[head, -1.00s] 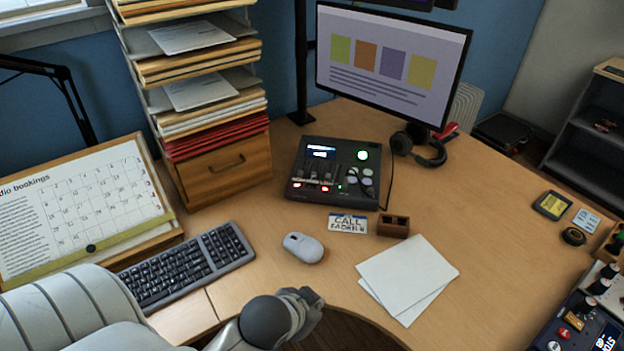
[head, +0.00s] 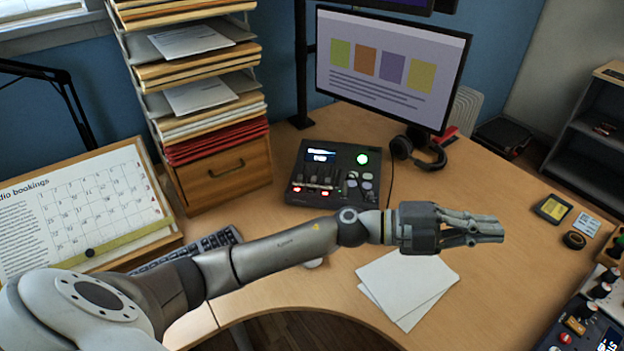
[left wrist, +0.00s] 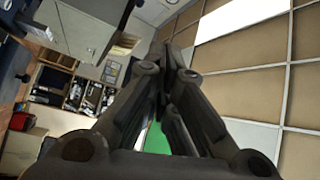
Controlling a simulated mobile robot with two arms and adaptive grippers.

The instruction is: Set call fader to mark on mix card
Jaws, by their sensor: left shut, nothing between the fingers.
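The mixer with the faders (head: 333,172) stands at the back middle of the desk, with a lit display, a green lamp and red lamps. Its fader caps are small and their settings cannot be read. The card marked "CALL FADER" is hidden behind my left arm. My left gripper (head: 500,231) is shut and empty, over the desk right of the mixer and above the white sheets, pointing right. In the left wrist view its fingers (left wrist: 165,75) are together, with shelves and a panelled surface beyond. My right gripper is not in view.
White sheets (head: 408,285) lie under my left gripper. Headphones (head: 420,152) and a monitor (head: 391,60) stand behind. A tray stack (head: 205,90) is left of the mixer. Another device (head: 585,325) is at the right edge.

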